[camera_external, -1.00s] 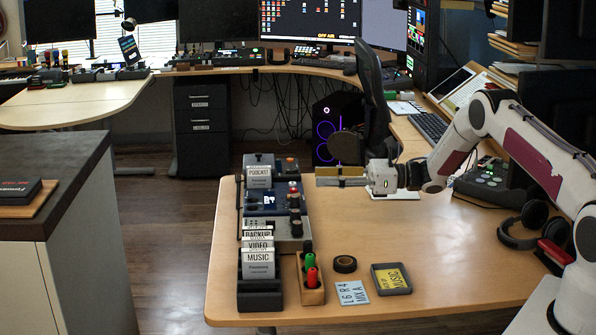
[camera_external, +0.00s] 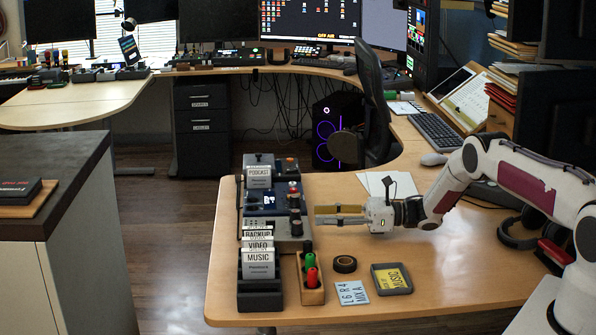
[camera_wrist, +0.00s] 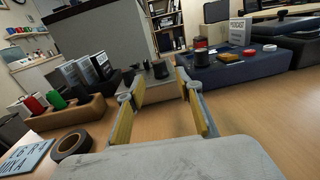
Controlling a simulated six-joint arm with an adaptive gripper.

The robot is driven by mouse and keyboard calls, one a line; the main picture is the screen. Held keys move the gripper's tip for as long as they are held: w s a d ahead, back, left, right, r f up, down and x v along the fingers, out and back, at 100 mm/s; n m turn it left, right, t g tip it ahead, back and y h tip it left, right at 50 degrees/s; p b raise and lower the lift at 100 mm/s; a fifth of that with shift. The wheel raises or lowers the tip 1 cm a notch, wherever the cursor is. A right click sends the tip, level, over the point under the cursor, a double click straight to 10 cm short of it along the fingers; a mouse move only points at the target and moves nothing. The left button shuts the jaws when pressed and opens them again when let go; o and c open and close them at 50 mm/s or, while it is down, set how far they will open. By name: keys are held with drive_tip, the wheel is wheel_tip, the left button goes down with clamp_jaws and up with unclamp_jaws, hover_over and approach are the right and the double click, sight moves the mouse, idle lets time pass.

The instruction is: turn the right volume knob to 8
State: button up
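A grey box (camera_external: 288,243) with dark knobs stands in the row along the table's left side. A black knob (camera_wrist: 160,69) on this box shows between my fingertips in the wrist view, some way ahead of them. I cannot read any knob numbers or marks, nor tell which knob is the right volume knob. My gripper (camera_external: 316,215) is just right of the row in the external view. In the wrist view my gripper (camera_wrist: 157,86) has its two yellow-padded fingers apart, with nothing between them.
Upright label cards (camera_external: 258,262), a wooden holder (camera_external: 312,295) with red and green items, and black tape (camera_external: 344,264) are nearer the front. The table's middle is clear.

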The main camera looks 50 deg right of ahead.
sight(295, 215)
drive_tip(key=shift+w+a, duration=0.1)
drive_tip(key=shift+a, duration=0.05)
drive_tip(key=shift+x, duration=3.7)
clamp_jaws()
